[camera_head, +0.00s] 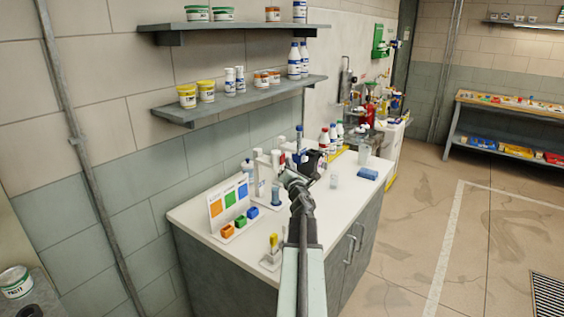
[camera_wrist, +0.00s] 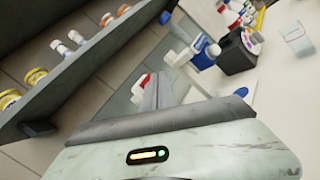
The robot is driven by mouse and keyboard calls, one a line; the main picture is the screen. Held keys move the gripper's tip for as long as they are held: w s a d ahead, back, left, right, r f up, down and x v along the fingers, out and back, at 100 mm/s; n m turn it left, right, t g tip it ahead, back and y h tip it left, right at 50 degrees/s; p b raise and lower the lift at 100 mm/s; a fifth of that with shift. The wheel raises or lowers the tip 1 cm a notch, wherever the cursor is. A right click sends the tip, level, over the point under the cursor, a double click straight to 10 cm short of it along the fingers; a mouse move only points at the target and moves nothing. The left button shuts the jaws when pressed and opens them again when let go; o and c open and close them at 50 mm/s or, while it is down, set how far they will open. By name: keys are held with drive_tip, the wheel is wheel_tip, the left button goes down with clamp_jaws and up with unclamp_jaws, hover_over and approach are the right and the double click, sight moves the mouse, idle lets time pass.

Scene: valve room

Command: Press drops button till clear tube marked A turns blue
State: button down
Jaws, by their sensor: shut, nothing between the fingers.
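A card with orange, green and blue squares (camera_head: 229,202) stands at the left of the white counter. Small orange (camera_head: 227,231), green (camera_head: 240,221) and blue (camera_head: 252,212) blocks sit before it. A small stand with a yellow-topped piece (camera_head: 272,249) is nearer the front edge. A white upright stand (camera_head: 259,170) rises behind my gripper. No letter A is readable, and I cannot tell which piece is the drops button.
Two wall shelves (camera_head: 245,99) with jars and bottles overhang the counter's back. A clear cup (camera_head: 333,181) and a blue block (camera_head: 368,174) lie to the right. A black container (camera_wrist: 237,63) shows in the wrist view. The floor at right is open.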

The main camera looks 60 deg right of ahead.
drive_tip(key=shift+w, duration=0.5)
idle(0.7)
drive_tip(key=shift+s, duration=0.9)
drive_tip(key=s, duration=0.5)
idle(0.6)
